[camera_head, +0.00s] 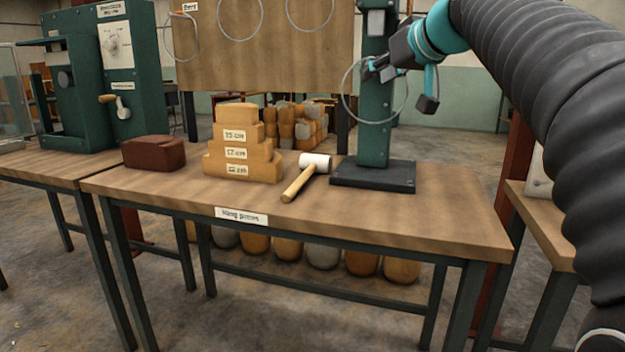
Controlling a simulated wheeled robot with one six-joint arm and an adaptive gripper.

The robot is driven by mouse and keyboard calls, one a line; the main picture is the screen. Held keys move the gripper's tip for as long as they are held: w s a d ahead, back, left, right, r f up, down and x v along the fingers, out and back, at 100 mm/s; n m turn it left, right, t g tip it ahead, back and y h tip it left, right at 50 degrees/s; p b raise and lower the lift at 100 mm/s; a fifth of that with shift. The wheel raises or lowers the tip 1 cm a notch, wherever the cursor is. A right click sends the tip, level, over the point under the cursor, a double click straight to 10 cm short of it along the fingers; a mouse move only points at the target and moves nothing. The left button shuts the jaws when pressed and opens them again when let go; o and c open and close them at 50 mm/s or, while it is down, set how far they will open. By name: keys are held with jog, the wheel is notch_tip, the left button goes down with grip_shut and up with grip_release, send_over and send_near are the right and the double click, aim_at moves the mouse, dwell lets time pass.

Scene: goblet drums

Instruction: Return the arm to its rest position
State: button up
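My arm reaches in from the right side of the head view. My gripper (402,88) is at the upper right, in front of the dark green column (375,130). Its two fingers look spread apart, one to the left and one lower right. A thin metal ring (345,104) hangs or stands upright beside the fingers, in front of the column. Part of the ring is hidden by the gripper, and I cannot tell whether it touches the fingers or what supports it.
A workbench (400,215) stands below, with a mallet (305,178), stacked wooden blocks (243,165) and a brown block (153,152) on it. A board (265,65) with rings stands behind. A green machine (125,75) is at left, another table (545,230) at right.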

jog(key=s+d+f+m+g+h, duration=0.1)
jog(key=s+d+f+m+g, duration=0.1)
jog(key=f, duration=0.7)
jog(key=s+d+f+m+g+h, duration=0.1)
jog(key=s+f+m+h, duration=0.1)
jog(key=f, duration=0.7)
jog(key=s+f+g+h, duration=0.1)
jog(key=s+f, duration=1)
jog(key=s, duration=0.3)
jog(key=s+f+g+h, duration=0.1)
jog(key=s+f+g, duration=0.1)
jog(key=s+f, duration=1)
jog(key=shift+s+d+g, duration=0.2)
jog(key=shift+s+g, duration=0.1)
jog(key=shift+s, duration=0.55)
